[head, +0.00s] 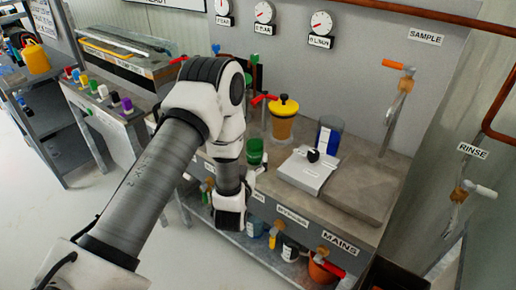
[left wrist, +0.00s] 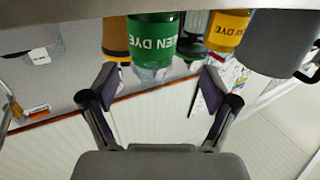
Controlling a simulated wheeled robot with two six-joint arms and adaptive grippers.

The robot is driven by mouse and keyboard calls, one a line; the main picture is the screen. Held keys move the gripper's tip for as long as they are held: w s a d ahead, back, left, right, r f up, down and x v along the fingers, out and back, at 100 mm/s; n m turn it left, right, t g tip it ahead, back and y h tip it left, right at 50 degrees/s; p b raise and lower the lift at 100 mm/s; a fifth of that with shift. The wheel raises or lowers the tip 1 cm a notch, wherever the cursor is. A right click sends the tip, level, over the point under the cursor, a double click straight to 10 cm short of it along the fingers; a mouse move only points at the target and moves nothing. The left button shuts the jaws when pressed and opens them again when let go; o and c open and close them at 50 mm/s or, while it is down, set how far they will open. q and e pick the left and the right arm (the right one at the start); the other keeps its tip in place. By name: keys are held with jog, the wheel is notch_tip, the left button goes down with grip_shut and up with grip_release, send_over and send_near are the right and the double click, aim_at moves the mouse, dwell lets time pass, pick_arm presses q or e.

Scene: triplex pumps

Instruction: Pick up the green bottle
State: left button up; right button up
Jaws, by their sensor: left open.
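The green bottle (head: 255,152) stands near the front edge of the workbench in the head view, partly hidden by my left arm. In the left wrist view the green bottle (left wrist: 154,40) has a white "GREEN DYE" label. It appears at the top middle, just beyond the fingertips, with one end out of frame. My left gripper (left wrist: 158,82) is open and empty, its two fingers spread to either side of the bottle's line. In the head view my left gripper (head: 251,176) is low beside the bottle, mostly hidden by its own wrist. My right gripper is not in view.
A grey mug (left wrist: 278,42) is at the right. In the head view a yellow-lidded container (head: 283,118), a blue container (head: 329,137) and a scale (head: 303,172) stand nearby.

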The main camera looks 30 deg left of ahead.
aim_at(253, 151)
pick_arm(q)
jog(key=w, duration=0.3)
jog(key=w+p, duration=0.1)
jog(key=w, duration=0.1)
jog(key=shift+a, duration=0.35)
jog(key=shift+w+a, duration=0.2)
jog(key=shift+w, duration=0.15)
jog(key=shift+a, duration=0.15)
jog(key=c, duration=1.4)
jog(key=shift+c, duration=0.2)
jog(key=shift+r, duration=0.15)
